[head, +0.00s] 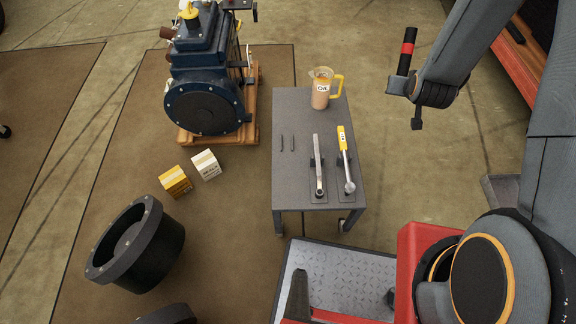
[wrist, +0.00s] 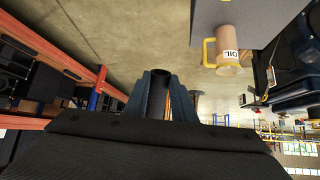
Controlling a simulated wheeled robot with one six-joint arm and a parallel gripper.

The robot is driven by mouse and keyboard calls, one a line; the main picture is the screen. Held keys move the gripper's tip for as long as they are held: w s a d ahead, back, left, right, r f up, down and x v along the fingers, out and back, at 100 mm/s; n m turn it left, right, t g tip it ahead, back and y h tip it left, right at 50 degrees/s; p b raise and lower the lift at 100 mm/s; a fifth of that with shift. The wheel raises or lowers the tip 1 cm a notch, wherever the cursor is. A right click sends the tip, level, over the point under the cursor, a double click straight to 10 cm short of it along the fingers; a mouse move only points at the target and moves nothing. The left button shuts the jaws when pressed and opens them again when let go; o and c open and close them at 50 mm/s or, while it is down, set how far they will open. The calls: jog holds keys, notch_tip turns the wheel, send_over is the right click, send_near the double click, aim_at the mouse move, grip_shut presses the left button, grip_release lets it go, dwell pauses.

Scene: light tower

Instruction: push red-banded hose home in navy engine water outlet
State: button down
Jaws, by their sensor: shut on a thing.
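The red-banded hose (head: 408,48) is a short black tube with a red band. My gripper (head: 403,84) is shut on it and holds it nearly upright, slightly tilted, in the air right of the cart. In the wrist view the hose's dark open end (wrist: 160,77) shows between the two fingers (wrist: 166,97). The navy engine (head: 203,62) stands on a wooden pallet at the upper left, well apart from the hose, with the cart between. Small brown stubs show on its left side; I cannot tell which port is the water outlet.
A grey cart (head: 291,183) carries a yellow-handled oil jug (head: 321,92), a wrench (head: 319,168), a yellow-handled tool (head: 343,150) and two small pins. Two small boxes (head: 175,181) and a large black ring (head: 136,245) lie on the mat. A red shelf (head: 512,66) stands at right.

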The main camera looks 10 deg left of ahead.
jog(key=s+f+g+b, duration=0.4)
jog(key=s+g+b, duration=0.5)
jog(key=b, duration=0.3)
jog(key=s+a+f+n, duration=0.1)
jog(key=a+f, duration=0.4)
jog(key=a, duration=0.5)
jog(key=s+a+f, duration=0.1)
jog(key=a+f, duration=0.3)
jog(key=a, duration=0.7)
jog(key=s+a+f+n, duration=0.1)
jog(key=a+f, duration=0.4)
jog(key=a, duration=0.6)
jog(key=shift+s+f+n, duration=0.3)
jog(key=shift+s+f, duration=0.05)
jog(key=shift+s, duration=0.05)
jog(key=shift+f, duration=4.8)
jog(key=c, duration=1.5)
grip_release()
